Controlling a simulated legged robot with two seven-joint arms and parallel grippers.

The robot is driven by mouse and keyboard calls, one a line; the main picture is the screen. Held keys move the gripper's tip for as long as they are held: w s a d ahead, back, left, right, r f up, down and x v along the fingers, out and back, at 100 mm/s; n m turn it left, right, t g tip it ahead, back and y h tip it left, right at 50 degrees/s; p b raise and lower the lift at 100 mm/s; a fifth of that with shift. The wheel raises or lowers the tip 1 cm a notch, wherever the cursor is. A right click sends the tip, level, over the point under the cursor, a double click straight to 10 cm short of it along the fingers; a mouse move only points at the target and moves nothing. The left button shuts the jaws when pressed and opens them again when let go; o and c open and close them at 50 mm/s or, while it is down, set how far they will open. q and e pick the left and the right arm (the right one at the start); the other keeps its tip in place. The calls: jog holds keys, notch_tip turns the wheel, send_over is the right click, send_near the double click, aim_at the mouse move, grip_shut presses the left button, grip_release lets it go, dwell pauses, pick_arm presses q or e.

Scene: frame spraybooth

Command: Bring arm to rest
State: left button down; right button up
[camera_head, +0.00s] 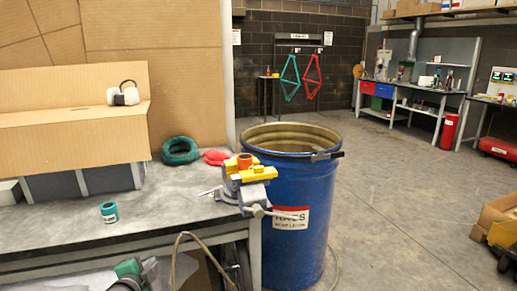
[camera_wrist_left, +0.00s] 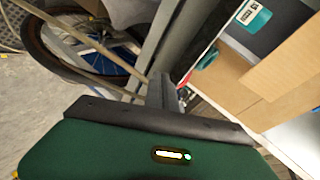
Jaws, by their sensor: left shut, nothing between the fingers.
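My left gripper (camera_head: 150,265) shows at the bottom edge of the head view, low in front of the workbench (camera_head: 70,238). Only its green and dark body and grey fingers show there; most of the arm is out of frame. In the left wrist view its dark green housing fills the bottom, and the dark fingers (camera_wrist_left: 168,94) are together with nothing held. My right gripper is in neither view.
A blue drum (camera_head: 292,228) stands at the bench's right end, beside a vise with yellow jaws (camera_head: 248,174). A teal roll (camera_head: 109,212) lies on the bench. A wheel (camera_wrist_left: 60,50) and a hose are close to the left gripper.

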pick_arm(q)
jog(key=s+d+f+n+g, duration=0.3)
jog(key=s+f+n, duration=0.1)
jog(key=s, duration=0.5)
jog(key=s+d+f+n+g, duration=0.4)
jog(key=s+f, duration=0.1)
jog(key=s, duration=0.5)
jog(key=s+d+f+n+g, duration=0.3)
jog(key=s+f+n, duration=0.15)
jog(key=s, duration=0.45)
notch_tip(320, 180, up, 21)
jog(key=s+g+p, duration=0.1)
jog(key=s+p, duration=0.1)
jog(key=p, duration=2)
jog(key=shift+s+d+r+n+h, duration=0.2)
jog(key=shift+d+n+h, duration=0.15)
jog(key=shift+n+h, duration=0.1)
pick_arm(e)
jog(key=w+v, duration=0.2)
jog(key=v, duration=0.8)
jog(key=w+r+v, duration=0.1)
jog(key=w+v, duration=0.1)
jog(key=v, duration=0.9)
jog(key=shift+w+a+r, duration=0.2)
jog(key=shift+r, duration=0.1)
